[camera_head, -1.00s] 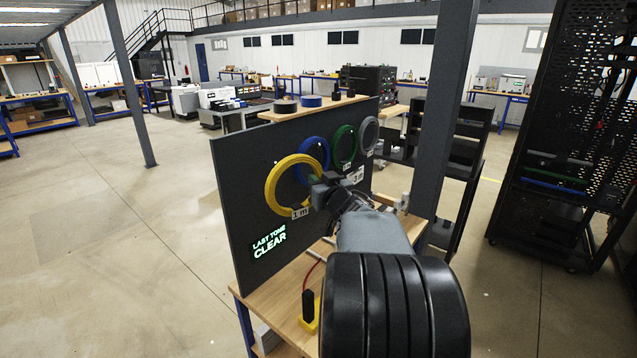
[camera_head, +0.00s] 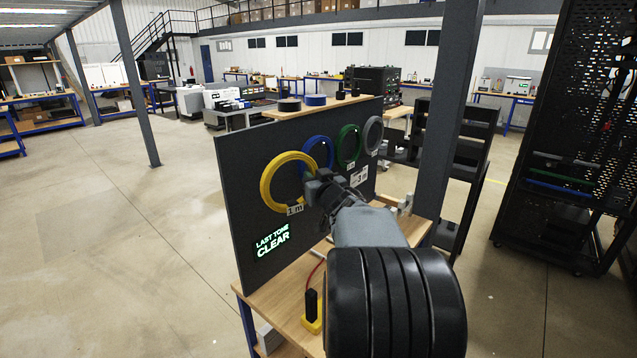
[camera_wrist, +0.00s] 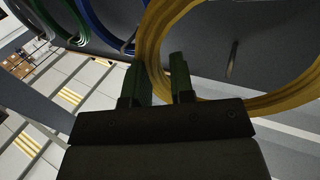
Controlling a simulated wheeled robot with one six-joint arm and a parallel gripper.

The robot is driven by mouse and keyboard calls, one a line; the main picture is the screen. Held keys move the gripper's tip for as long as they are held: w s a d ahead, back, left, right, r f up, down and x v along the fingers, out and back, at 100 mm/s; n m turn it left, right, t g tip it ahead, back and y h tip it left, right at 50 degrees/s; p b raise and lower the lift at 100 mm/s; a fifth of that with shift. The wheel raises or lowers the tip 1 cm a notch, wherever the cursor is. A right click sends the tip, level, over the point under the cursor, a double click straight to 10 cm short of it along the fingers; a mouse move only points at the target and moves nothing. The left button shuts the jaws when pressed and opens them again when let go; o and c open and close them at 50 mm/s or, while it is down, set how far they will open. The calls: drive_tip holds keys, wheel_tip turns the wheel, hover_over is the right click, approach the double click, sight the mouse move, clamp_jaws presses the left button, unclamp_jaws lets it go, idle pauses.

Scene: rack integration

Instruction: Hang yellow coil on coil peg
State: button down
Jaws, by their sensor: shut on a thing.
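The yellow coil (camera_head: 267,185) is a ring with a "1 m" tag at its lower edge, in front of the dark upright board (camera_head: 235,175). My gripper (camera_head: 316,188) is shut on its right side. In the wrist view, my gripper (camera_wrist: 160,78) has one finger on each side of the yellow coil's band (camera_wrist: 285,104). A thin coil peg (camera_wrist: 232,58) shows within the ring's opening in the wrist view. I cannot tell whether its tip passes through the ring. In the head view, this peg is not clear.
Blue (camera_head: 331,161), green (camera_head: 341,150) and grey (camera_head: 366,141) coils hang on the board to the right.

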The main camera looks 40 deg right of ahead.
drive_tip(key=shift+w, duration=0.55)
drive_tip(key=shift+w+a+f+b, duration=0.1)
drive_tip(key=shift+w+a+b, duration=0.1)
drive_tip(key=shift+w, duration=0.5)
drive_tip(key=shift+w+a+b, duration=0.1)
drive_tip(key=shift+w+b, duration=0.15)
drive_tip(key=shift+w, duration=0.4)
drive_tip(key=shift+w+a+f+b, duration=0.1)
drive_tip(key=shift+w+a+b, duration=0.1)
drive_tip(key=shift+w, duration=0.5)
idle(1.6)
drive_tip(key=shift+w+a+f+b, duration=0.1)
drive_tip(key=shift+w+f+b, duration=0.35)
drive_tip(key=shift+w, duration=0.2)
idle(1.0)
idle(0.6)
drive_tip(key=c, duration=0.9)
unclamp_jaws()
drive_tip(key=shift+s, duration=0.1)
drive_tip(key=b+v, duration=0.1)
drive_tip(key=v, duration=1.2)
drive_tip(key=shift+s+a, duration=0.15)
drive_tip(key=shift+s, duration=0.15)
